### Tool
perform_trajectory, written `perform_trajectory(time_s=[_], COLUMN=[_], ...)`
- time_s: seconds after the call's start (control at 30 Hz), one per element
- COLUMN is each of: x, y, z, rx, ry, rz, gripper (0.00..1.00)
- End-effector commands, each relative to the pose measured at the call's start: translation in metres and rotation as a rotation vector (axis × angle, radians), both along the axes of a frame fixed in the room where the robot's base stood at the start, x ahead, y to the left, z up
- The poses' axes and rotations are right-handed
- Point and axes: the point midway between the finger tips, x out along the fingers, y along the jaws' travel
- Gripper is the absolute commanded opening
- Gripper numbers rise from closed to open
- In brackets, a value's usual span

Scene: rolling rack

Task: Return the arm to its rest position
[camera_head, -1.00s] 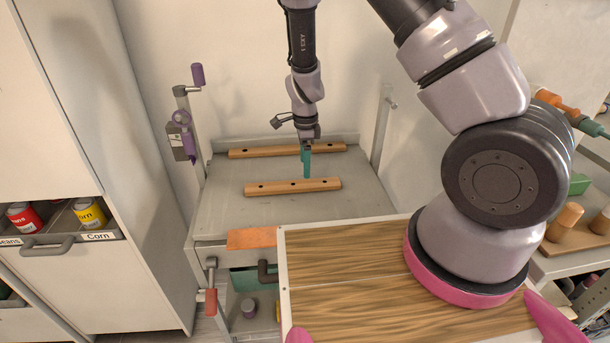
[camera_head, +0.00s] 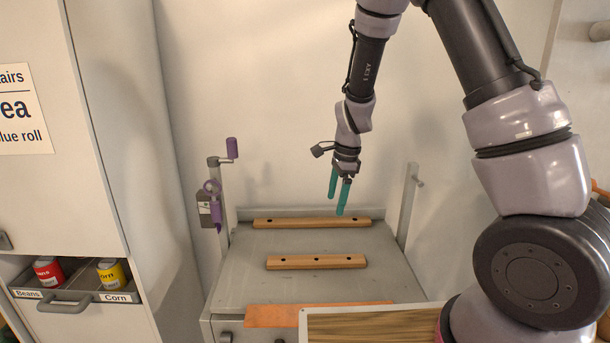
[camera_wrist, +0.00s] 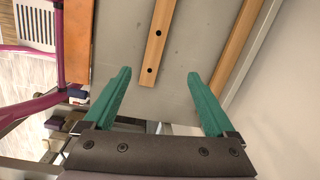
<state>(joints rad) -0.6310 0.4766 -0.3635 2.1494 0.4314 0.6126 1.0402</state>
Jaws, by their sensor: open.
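My gripper (camera_head: 339,194) hangs from my arm above the grey rack top (camera_head: 232,270), with its two teal fingers apart and nothing between them. In the head view it hangs in front of the pale wall, its fingertips just above the rear wooden rail. In the wrist view my gripper (camera_wrist: 158,100) also shows open and empty over the grey top. Two wooden rails with dark holes lie on the top: a rear rail (camera_head: 312,222) and a front rail (camera_head: 316,262).
A post with a purple-handled crank (camera_head: 232,148) stands at the left of the rack, and a plain post (camera_head: 408,205) at the right. An orange strip (camera_head: 275,316) lies along the front edge. A cabinet drawer (camera_head: 90,310) with a red can (camera_head: 48,270) and a yellow can (camera_head: 112,274) stands at left.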

Motion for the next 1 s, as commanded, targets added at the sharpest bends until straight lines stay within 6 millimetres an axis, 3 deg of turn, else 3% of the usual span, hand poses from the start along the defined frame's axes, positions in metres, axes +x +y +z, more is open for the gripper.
perform_trajectory(time_s=[0.03,0.2,0.5,0.73,0.9,1.0], x=[-0.001,-0.019,-0.077,-0.139,-0.177,-0.189], y=[-0.007,-0.032,-0.083,-0.119,-0.135,-0.140], z=[0.029,0.107,0.218,0.273,0.290,0.295], rx=[0.036,0.100,0.072,-0.081,-0.216,-0.269], ry=[-0.035,-0.148,-0.402,-0.580,-0.652,-0.670], rz=[0.039,0.213,0.525,0.752,0.877,0.919], gripper=[0.91,0.91,0.91,0.91,0.91,0.91])
